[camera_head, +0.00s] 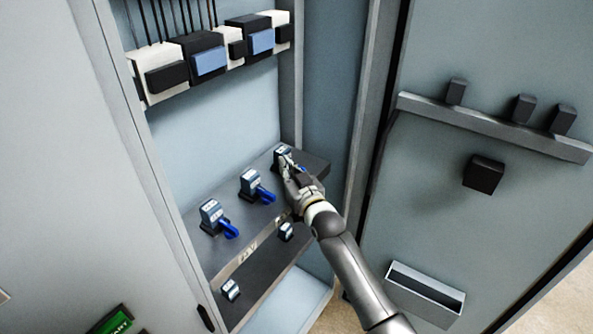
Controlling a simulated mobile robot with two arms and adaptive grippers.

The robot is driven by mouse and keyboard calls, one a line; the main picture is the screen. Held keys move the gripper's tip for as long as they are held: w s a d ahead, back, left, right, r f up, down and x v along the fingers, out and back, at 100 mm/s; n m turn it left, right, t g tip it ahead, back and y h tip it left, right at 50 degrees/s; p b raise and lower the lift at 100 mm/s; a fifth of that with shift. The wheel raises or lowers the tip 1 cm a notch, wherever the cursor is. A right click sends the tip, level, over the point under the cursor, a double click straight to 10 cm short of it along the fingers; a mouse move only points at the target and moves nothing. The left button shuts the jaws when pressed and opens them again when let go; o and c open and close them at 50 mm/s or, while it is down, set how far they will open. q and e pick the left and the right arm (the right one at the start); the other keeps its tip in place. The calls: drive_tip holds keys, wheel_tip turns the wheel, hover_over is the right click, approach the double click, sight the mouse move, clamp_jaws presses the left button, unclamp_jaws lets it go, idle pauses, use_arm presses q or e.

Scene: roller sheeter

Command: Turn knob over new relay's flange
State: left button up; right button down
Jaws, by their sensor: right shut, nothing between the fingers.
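Three small grey-and-white relays stand in a row on the dark upper shelf (231,252) inside the open cabinet. The left relay (209,211) and the middle relay (250,180) each have a blue knob sticking out at the lower right, the left knob (230,230) and the middle knob (265,194). My right gripper (287,164) is shut and empty, with its fingertips at the right relay (281,151). The hand covers most of that relay's front, with a little blue showing beside the fingers. Whether they touch is unclear. My left gripper is out of view.
A lower shelf holds two smaller relays, one at the left (230,289) and one under my wrist (286,231). Black, white and blue modules (210,60) with cables hang above. The open door (440,190) at right carries a rail (490,125) and a tray (425,292).

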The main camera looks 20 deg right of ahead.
idle(0.5)
drive_tip(key=s+d, duration=0.1)
drive_tip(key=s, duration=1.1)
drive_tip(key=shift+d, duration=0.4)
drive_tip(key=shift+w, duration=0.1)
drive_tip(key=s+f+g, duration=0.3)
drive_tip(key=s+f, duration=0.2)
drive_tip(key=f, duration=0.7)
drive_tip(key=s+d+f+g+h, duration=0.15)
drive_tip(key=s+f, duration=0.25)
drive_tip(key=f, duration=0.9)
drive_tip(key=s+f+g, duration=0.4)
drive_tip(key=s+f, duration=0.1)
drive_tip(key=f, duration=0.7)
drive_tip(key=s+d+f+g, duration=0.1)
drive_tip(key=s+f+g, duration=0.1)
drive_tip(key=s+f, duration=0.5)
drive_tip(key=s+d+f+g, duration=0.1)
drive_tip(key=s+f+g, duration=0.2)
drive_tip(key=s, duration=1.4)
drive_tip(key=s+d+f+g+h, duration=0.1)
drive_tip(key=s+f+g, duration=0.2)
drive_tip(key=s+f, duration=0.7)
drive_tip(key=s, duration=0.3)
drive_tip(key=shift+f+n, duration=0.35)
drive_tip(key=shift+n, duration=0.05)
